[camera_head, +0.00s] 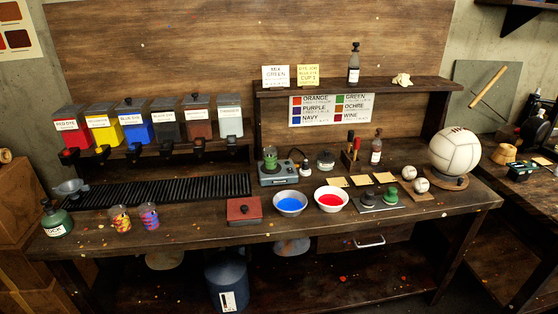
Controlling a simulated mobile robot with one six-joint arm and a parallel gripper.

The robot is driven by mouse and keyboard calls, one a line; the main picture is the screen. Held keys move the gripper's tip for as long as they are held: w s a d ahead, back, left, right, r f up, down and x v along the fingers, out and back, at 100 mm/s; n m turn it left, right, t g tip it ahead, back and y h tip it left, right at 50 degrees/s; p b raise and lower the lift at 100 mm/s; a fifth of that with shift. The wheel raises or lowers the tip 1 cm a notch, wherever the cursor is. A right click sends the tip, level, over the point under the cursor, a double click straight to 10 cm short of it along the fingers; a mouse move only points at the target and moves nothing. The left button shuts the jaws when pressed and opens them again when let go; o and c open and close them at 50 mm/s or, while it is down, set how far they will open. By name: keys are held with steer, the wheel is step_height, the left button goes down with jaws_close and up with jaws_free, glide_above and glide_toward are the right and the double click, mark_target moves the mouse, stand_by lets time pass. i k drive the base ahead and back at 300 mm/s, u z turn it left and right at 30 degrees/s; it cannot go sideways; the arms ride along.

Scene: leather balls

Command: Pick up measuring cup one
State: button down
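Two small clear cups stand upright side by side near the front left of the workbench. The left cup (119,218) has yellow and red patches, and the right cup (149,216) has blue and red ones. No readable mark tells me which is measuring cup one. A green-filled container (270,158) stands on a grey device (285,174) at mid-bench; I cannot tell if it is a measuring cup. My gripper is not in view.
Bowls of blue (290,203) and red (331,199) stand farther right. Dye dispensers (150,122) line the back.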

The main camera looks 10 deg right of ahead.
mark_target(270, 159)
steer(key=u, duration=0.1)
steer(key=i, duration=0.95)
steer(key=z, duration=0.95)
steer(key=k, duration=0.15)
steer(key=u, duration=2.8)
